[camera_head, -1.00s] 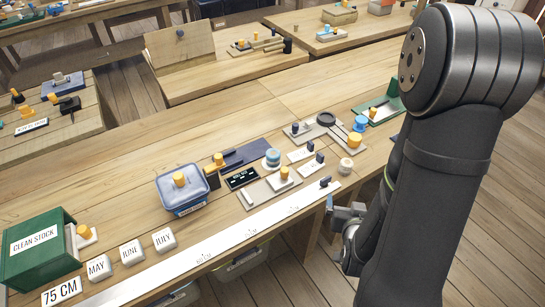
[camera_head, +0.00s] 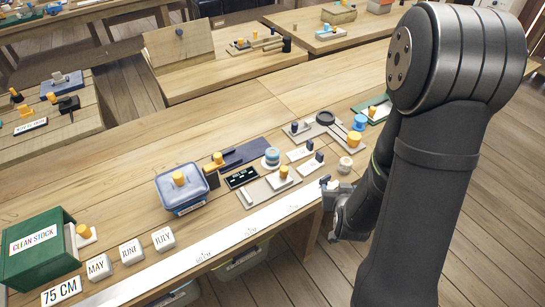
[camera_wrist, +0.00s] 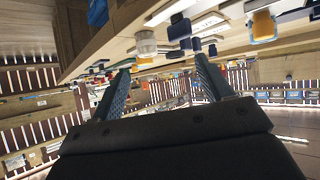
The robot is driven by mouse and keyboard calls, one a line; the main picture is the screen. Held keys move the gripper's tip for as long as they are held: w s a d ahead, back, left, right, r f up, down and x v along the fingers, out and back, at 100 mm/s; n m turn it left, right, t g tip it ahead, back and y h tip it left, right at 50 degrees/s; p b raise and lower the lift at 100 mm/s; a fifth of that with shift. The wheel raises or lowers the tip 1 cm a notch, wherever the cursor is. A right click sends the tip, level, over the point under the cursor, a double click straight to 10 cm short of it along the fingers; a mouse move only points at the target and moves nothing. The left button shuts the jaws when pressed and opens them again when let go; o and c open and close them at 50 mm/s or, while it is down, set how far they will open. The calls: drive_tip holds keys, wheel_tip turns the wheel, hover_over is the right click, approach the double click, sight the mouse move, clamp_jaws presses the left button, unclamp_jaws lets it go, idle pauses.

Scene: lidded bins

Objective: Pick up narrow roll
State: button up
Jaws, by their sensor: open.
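A small cream roll (camera_head: 345,164) stands near the front edge of the workbench in the head view. A pale roll-like piece (camera_wrist: 146,42) shows in the wrist view, and I cannot tell if it is the same one. A blue and white round piece (camera_head: 271,158) stands further left; which of these is the narrow roll is unclear. My gripper (camera_head: 331,187) is at the bench's front edge, just below and left of the cream roll in the picture, apart from it. Its two fingers (camera_wrist: 163,66) are spread and empty in the wrist view.
A blue lidded bin (camera_head: 182,190) and a green CLEAN STOCK box (camera_head: 38,248) stand on the left of the bench (camera_head: 120,205). Boards with yellow-knobbed and dark pieces crowd the middle and right. A white ruler strip (camera_head: 225,235) runs along the front edge.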

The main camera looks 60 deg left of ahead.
drive_tip(key=a, duration=0.3)
drive_tip(key=w+a+n+g+h, duration=0.1)
drive_tip(key=a, duration=0.2)
drive_tip(key=a+f+n+g, duration=0.1)
drive_tip(key=a, duration=0.2)
drive_tip(key=shift+w+a, duration=0.15)
drive_tip(key=shift+a, duration=0.05)
drive_tip(key=a+r+n+g+h, duration=0.2)
drive_tip(key=a+n, duration=0.1)
drive_tip(key=a, duration=0.4)
drive_tip(key=n+g+h, duration=0.3)
drive_tip(key=n+h, duration=0.1)
approach(273, 152)
drive_tip(key=f, duration=0.3)
drive_tip(key=a+f, duration=0.1)
drive_tip(key=f, duration=0.6)
drive_tip(key=shift+w+a+f, duration=0.1)
drive_tip(key=shift+a+f, duration=0.2)
drive_tip(key=shift+a, duration=0.1)
drive_tip(key=shift+c, duration=0.4)
drive_tip(key=c, duration=1)
